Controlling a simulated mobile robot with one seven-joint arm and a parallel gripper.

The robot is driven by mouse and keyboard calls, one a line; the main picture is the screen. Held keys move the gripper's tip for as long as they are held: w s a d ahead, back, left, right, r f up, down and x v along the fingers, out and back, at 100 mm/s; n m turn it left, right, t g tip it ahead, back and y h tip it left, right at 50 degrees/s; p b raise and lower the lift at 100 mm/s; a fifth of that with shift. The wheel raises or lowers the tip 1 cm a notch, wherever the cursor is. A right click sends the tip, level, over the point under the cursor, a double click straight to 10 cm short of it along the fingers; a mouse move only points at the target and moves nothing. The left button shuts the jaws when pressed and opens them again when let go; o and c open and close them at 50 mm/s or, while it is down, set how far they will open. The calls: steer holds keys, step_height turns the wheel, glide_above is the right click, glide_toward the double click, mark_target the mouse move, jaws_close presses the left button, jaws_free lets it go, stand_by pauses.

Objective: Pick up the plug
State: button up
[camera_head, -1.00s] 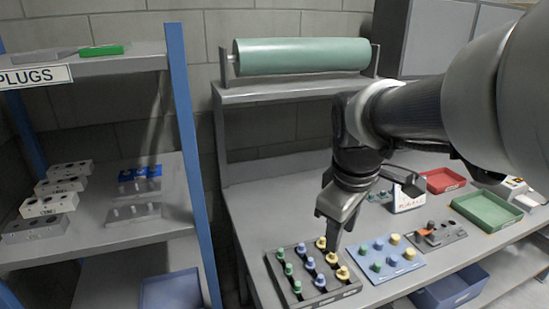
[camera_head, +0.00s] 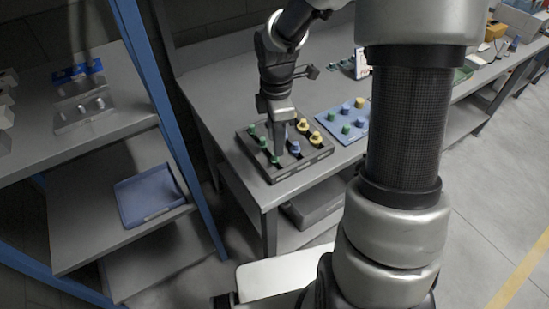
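A dark tray (camera_head: 298,169) on the workbench holds several plugs in rows. Green plugs (camera_head: 263,143) stand on its left side. Yellow plugs (camera_head: 315,138) stand on its right side, and a blue plug (camera_head: 295,147) stands near the front middle. My gripper (camera_head: 279,150) points down over the middle of the tray, between the green plugs and the visible blue plug. Its fingers hide part of the middle row. I cannot tell whether the fingers are apart, or whether they touch or hold a plug.
A blue board (camera_head: 338,135) with green and yellow plugs lies just right of the tray. The bench (camera_head: 212,92) is clear to the left and behind. A shelf with a blue bin (camera_head: 150,195) stands at the left.

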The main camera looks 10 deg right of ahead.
mark_target(275, 159)
steer(key=shift+w+f+b, duration=0.15)
steer(key=shift+w+f, duration=0.05)
steer(key=shift+f, duration=1.55)
steer(key=shift+w+f+b, duration=0.15)
steer(key=shift+f, duration=1.55)
jaws_close()
